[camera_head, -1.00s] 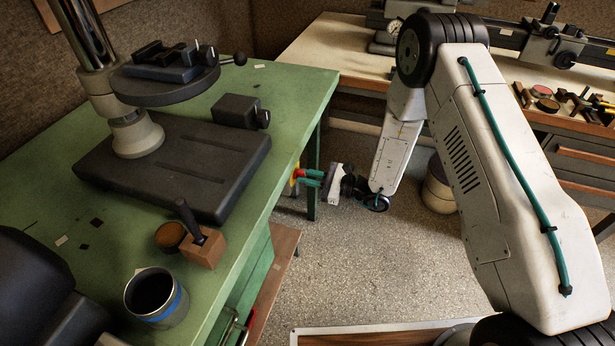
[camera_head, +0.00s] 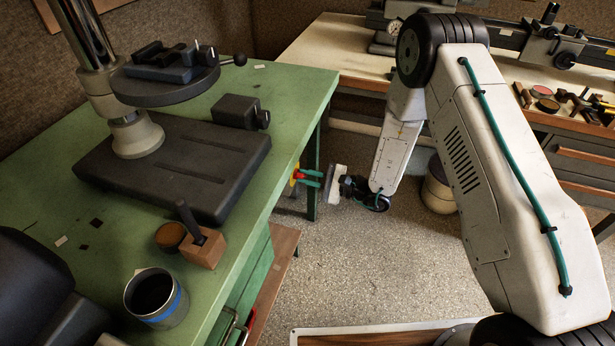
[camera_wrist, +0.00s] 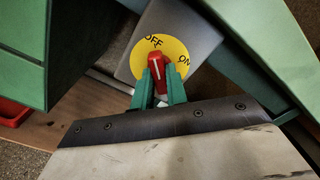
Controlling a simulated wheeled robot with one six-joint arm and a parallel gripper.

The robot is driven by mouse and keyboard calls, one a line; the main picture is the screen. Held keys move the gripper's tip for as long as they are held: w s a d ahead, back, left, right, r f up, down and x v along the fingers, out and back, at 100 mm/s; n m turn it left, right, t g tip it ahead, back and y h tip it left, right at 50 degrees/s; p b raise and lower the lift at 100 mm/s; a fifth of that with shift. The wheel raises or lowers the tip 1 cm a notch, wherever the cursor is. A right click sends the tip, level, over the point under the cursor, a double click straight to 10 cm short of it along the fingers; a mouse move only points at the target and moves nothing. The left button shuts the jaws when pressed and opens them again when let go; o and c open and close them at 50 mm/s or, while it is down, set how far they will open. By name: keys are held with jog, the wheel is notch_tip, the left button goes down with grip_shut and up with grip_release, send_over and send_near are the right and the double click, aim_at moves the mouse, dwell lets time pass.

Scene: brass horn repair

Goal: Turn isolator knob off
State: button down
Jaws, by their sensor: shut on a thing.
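The isolator knob (camera_wrist: 157,66) is red with a white line and sits on a round yellow plate (camera_wrist: 177,50) marked OFF and ON. In the wrist view the white line points up toward the OFF lettering, with ON to the right. My gripper (camera_wrist: 157,76) has its two teal fingers shut on the knob, one on each side. In the head view my gripper (camera_head: 303,178) reaches the small red and yellow isolator (camera_head: 294,178) at the right side of the green bench.
The green bench (camera_head: 290,85) carries a dark drill-press base, a mug (camera_head: 157,298) and a wooden block. A brown lower shelf (camera_head: 279,262) juts out below. Another bench stands behind my arm with a stool-like drum (camera_head: 438,190) underneath. The speckled floor between is clear.

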jog(key=shift+w, duration=0.1)
jog(key=c, duration=1.4)
grip_release()
jog(key=shift+a, duration=0.1)
jog(key=v, duration=0.8)
